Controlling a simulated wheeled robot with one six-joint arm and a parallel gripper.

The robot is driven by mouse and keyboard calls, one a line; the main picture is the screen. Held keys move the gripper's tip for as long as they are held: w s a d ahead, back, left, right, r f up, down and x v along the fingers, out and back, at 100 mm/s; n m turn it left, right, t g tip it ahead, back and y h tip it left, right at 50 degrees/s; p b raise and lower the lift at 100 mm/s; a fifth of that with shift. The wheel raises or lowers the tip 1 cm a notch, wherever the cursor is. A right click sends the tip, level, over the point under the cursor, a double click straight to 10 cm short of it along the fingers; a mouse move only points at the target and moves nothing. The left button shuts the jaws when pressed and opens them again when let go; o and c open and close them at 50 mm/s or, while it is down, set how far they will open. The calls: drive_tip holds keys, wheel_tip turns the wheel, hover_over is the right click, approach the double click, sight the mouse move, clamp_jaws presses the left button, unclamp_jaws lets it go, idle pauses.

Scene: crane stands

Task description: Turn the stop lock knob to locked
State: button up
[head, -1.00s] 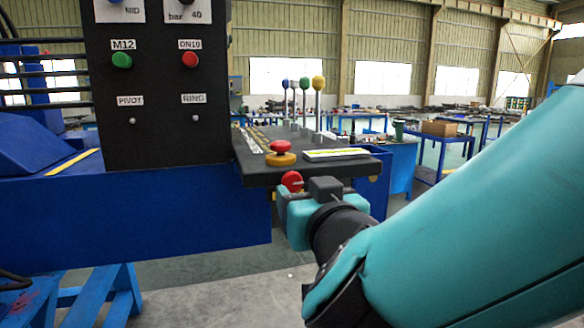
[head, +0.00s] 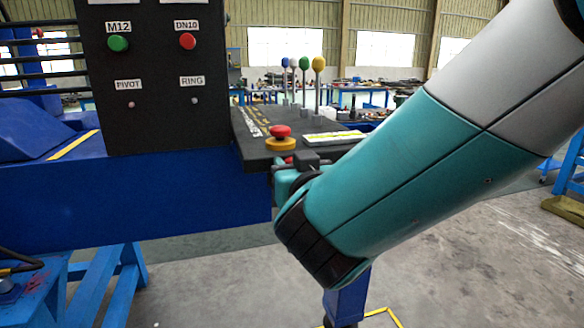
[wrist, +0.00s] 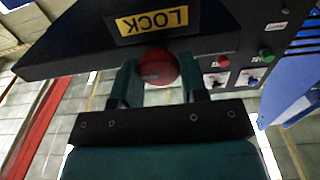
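The stop lock knob is a round red knob with a light mark on its face; in the wrist view the knob (wrist: 159,67) sits just below a yellow LOCK label (wrist: 152,21), which appears upside down. My gripper (wrist: 160,80) has one dark teal finger on each side of the knob, with hardly any gap, and appears shut on it. In the head view my gripper (head: 292,176) is at the front edge of the dark console, and my forearm partly covers it. Only a sliver of the red knob (head: 289,160) shows there.
A red mushroom button on a yellow base (head: 280,137) stands on the console top (head: 262,158) just above my gripper. Levers with coloured knobs (head: 304,80) rise behind. A black panel (head: 155,70) stands left, above a blue beam (head: 150,205).

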drive_tip(key=shift+f+m+b, duration=0.2)
drive_tip(key=shift+m+b, duration=0.1)
drive_tip(key=shift+b, duration=0.55)
drive_tip(key=m+b, duration=0.1)
drive_tip(key=b, duration=0.2)
drive_tip(key=m+b, duration=0.1)
drive_tip(key=b, duration=0.2)
drive_tip(key=shift+f+m, duration=0.3)
drive_tip(key=m+b, duration=0.4)
drive_tip(key=b, duration=0.5)
drive_tip(key=shift+d+m+b, duration=0.15)
drive_tip(key=shift+m+b, duration=0.15)
drive_tip(key=shift+b, duration=0.05)
drive_tip(key=m+b, duration=0.5)
drive_tip(key=b, duration=0.3)
drive_tip(key=shift+b, duration=0.4)
drive_tip(key=shift+r+m+b, duration=0.2)
drive_tip(key=shift+m+b, duration=2.3)
drive_tip(key=shift+b, duration=0.05)
drive_tip(key=shift+r, duration=0.1)
